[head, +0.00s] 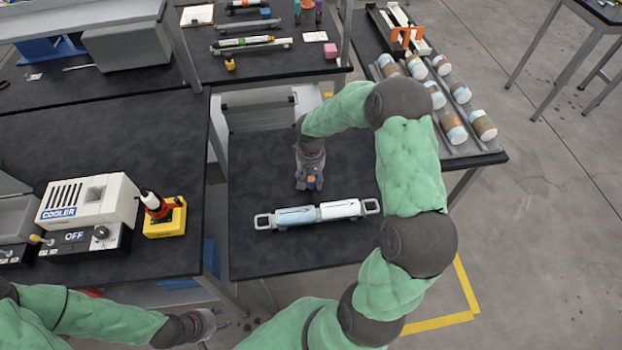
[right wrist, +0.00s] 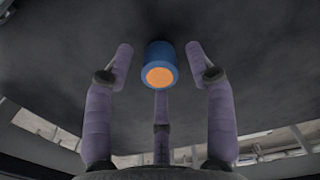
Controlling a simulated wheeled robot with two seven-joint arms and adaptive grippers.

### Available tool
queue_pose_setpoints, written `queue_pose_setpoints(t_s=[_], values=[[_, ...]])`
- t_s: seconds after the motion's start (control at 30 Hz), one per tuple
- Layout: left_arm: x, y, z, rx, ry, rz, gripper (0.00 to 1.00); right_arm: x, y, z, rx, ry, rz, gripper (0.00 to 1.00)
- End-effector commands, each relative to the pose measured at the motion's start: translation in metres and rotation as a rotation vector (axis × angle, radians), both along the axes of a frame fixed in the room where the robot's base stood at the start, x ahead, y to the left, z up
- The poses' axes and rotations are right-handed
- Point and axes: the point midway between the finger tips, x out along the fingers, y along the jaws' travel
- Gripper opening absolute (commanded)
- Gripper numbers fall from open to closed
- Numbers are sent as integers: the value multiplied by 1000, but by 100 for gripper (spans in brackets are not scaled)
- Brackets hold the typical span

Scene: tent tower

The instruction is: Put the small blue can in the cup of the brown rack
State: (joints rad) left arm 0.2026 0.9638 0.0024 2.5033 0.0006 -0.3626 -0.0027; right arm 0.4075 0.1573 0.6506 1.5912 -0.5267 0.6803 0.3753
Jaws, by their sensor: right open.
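The small blue can (right wrist: 160,65) has an orange end that faces the right wrist camera. It stands on the dark table and shows between the spread fingers of my right gripper (right wrist: 161,75), apart from the two side fingers. In the head view the can (head: 311,182) is a small spot under my right gripper (head: 309,185), which points down and is open. The gripper covers most of the can there. My left gripper (head: 208,324) is low at the left, away from the can, and its fingers are too small to read. I cannot make out a brown rack with a cup.
A white and light-blue bar with end handles (head: 318,214) lies in front of the can. Several banded canisters (head: 452,127) lie at right.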

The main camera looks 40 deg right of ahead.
Motion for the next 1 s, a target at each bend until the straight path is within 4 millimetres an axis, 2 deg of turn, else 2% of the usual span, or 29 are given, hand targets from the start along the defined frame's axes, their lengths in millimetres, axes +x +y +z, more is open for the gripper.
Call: queue_pose_setpoints(t_s=[0.03, 0.3, 0.5, 0.6, 0.63, 0.77, 0.87, 1.0], values=[[0, 0, 5, 0, 0, 0, 40, 1, 0, 12, -1, -5, 0, 55], [0, 0, 21, 0, 0, 0, 40, 2, -1, 67, -1, -4, -1, 55], [0, 0, 28, 0, 0, 0, 40, 2, 0, 97, 0, -3, 0, 55], [0, 0, 30, 0, 0, 0, 40, 1, 0, 105, 0, -1, -1, 55], [0, 0, 30, 0, 0, 0, 40, 1, 0, 107, 0, -1, -1, 60], [0, 0, 31, 0, 0, 0, 40, 1, 0, 111, 0, -1, 36, 60], [0, 0, 33, 0, 0, 0, 40, 0, -1, 110, 1, 0, 143, 60], [0, 0, 38, 0, 0, 0, 40, -1, -1, 110, 2, -3, 405, 60]])
